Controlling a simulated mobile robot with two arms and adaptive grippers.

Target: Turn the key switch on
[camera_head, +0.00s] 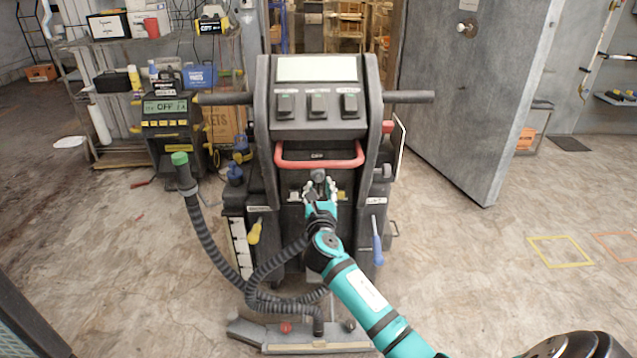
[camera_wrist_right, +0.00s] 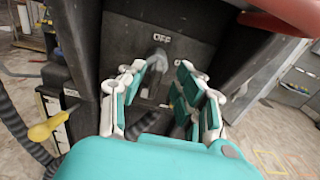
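The key switch (camera_wrist_right: 157,62) is a grey knob on the dark front panel (camera_wrist_right: 122,65) of a wheeled machine (camera_head: 262,110). A white "OFF" label (camera_wrist_right: 162,37) stands just above it. A second label at its right is partly hidden by my finger. In the head view the switch (camera_head: 318,175) sits below the red handle. My right gripper (camera_head: 320,190) is in front of it. In the right wrist view my right gripper (camera_wrist_right: 163,80) is open, its fingers on either side of the switch. I cannot tell whether they touch it. My left gripper is not in view.
The red handle (camera_head: 320,163) crosses just above my right gripper. A yellow lever (camera_head: 254,232) and a blue lever (camera_head: 377,245) hang on the machine's sides. A ribbed hose (camera_head: 205,235) loops at the left. Open floor lies to the right, before a large metal door (camera_head: 475,90).

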